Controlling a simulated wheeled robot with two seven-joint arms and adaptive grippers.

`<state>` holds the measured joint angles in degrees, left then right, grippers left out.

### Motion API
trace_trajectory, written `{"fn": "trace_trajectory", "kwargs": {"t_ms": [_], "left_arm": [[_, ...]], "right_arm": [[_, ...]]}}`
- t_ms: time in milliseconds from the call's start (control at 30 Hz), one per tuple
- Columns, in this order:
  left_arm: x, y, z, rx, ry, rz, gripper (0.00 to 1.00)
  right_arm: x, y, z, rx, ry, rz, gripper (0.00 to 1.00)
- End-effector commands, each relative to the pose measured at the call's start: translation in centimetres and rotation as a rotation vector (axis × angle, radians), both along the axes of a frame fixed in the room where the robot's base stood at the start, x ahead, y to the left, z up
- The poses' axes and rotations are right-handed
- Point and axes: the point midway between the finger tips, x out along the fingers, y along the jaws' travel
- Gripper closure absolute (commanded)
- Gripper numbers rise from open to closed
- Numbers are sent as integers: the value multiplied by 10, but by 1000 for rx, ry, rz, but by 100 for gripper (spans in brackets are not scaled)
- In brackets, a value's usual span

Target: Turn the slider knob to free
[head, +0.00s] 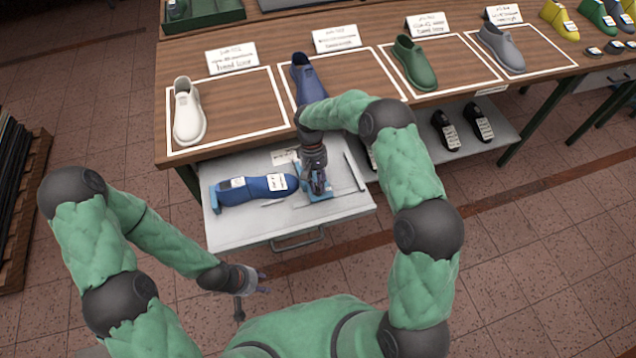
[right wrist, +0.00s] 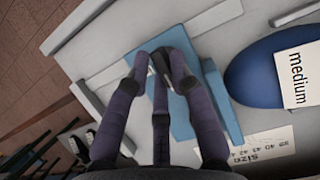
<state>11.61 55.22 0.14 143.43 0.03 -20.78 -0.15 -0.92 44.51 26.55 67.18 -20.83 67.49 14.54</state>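The open grey drawer (head: 235,232) holds a blue last (head: 232,192) with white labels and, at its right end, a blue slider fixture (head: 328,194). My right gripper (head: 318,188) points down over this fixture. In the right wrist view its purple fingers (right wrist: 158,62) close in around a small dark piece, apparently the slider knob (right wrist: 151,72), above the blue plate (right wrist: 180,120). The fingers hide most of the knob, so its setting cannot be read. My left gripper (head: 263,282) hangs empty in front of the drawer, its fingertips apart.
Above the drawer is a wooden table (head: 240,105) with framed places holding white, blue, green and grey lasts. A "medium" label (right wrist: 298,75) and a size card (right wrist: 262,148) lie close to the right fingers. Black shoes (head: 462,128) stand on a lower shelf. The floor before the drawer is clear.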

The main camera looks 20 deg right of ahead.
Motion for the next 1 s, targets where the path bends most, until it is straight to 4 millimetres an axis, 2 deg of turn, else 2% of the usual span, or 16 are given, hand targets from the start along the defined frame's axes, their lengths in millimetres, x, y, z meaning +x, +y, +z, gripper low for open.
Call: {"fn": "trace_trajectory", "kwargs": {"t_ms": [367, 533, 667, 1000], "left_arm": [[0, 0, 0, 0, 0, 0, 60], [0, 0, 0, 0, 0, 0, 60], [0, 0, 0, 0, 0, 0, 60], [0, 0, 0, 0, 0, 0, 60]], "right_arm": [[-1, 0, -2, 0, 3, 0, 56], [3, 0, 5, 0, -2, -1, 56], [10, 0, 21, 0, -4, -1, 56], [35, 2, 81, 0, 0, 0, 56]]}}
